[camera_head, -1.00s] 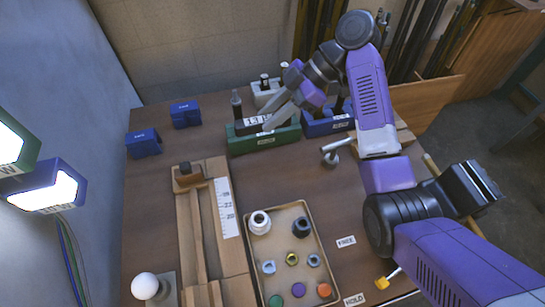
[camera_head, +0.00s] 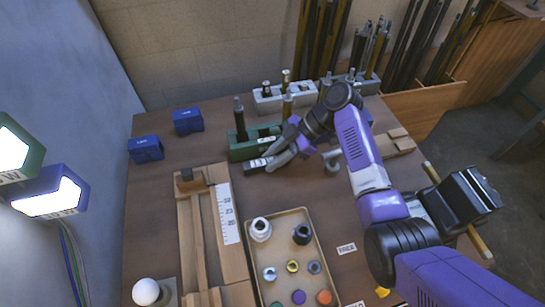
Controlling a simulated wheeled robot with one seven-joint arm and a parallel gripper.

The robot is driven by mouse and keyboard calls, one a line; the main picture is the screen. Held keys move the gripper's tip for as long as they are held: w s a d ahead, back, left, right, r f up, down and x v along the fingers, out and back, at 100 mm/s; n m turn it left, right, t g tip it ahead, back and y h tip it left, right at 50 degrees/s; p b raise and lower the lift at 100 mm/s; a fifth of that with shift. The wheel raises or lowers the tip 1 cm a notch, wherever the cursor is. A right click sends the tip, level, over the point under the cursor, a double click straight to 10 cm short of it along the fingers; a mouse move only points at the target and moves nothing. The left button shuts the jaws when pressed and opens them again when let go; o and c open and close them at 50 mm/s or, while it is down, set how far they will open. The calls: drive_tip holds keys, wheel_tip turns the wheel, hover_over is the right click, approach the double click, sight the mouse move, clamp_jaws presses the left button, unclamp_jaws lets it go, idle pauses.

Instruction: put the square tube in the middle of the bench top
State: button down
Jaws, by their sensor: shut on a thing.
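My gripper (camera_head: 272,161) is over the bench top (camera_head: 160,205), just in front of the green block (camera_head: 240,152). It is shut on a short dark piece with a pale label (camera_head: 255,165), which looks like the square tube. The piece lies roughly level across the picture, low near the bench. I cannot tell whether it touches the bench. My fingers hide its right end. A dark post (camera_head: 240,118) and a brownish post stand upright at the green block.
A tan tray (camera_head: 251,287) of small fittings and a wooden jig with a scale (camera_head: 228,212) fill the front middle. Two blue blocks (camera_head: 187,121) stand at the back left. Grey holders (camera_head: 268,101) are at the back. A white bulb (camera_head: 145,291) is front left.

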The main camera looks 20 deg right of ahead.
drive_tip(key=shift+f, duration=0.1)
drive_tip(key=c, duration=1.4)
unclamp_jaws()
drive_tip(key=shift+r, duration=0.25)
drive_tip(key=b+v, duration=0.1)
drive_tip(key=v, duration=1)
drive_tip(key=shift+d+r, duration=0.2)
drive_tip(key=shift+d, duration=0.15)
